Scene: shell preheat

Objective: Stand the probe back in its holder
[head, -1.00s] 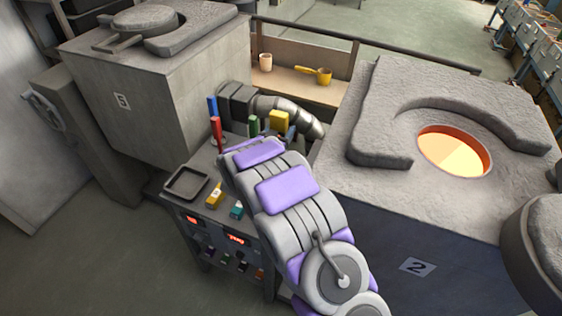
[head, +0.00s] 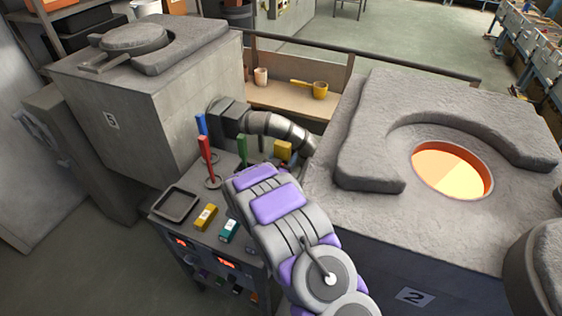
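Several upright coloured handles stand on the grey instrument cart (head: 185,235). A red one (head: 206,157) and a blue one (head: 201,124) stand at the left, with thin rings near their bases. A green one (head: 242,150) stands just behind my arm's far end. I cannot tell which of these is the probe or which ring is its holder. My arm reaches forward over the right part of the cart and hides what lies below and beyond it. My gripper's fingers are hidden, so neither their opening nor anything held shows.
A shallow dark tray (head: 165,212), a yellow block (head: 205,217) and a teal block (head: 228,230) lie on the cart's front. A yellow box (head: 283,150) is farther back. Furnace 2 (head: 345,215), with a glowing opening, is at right; furnace 5 (head: 135,125) is at left.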

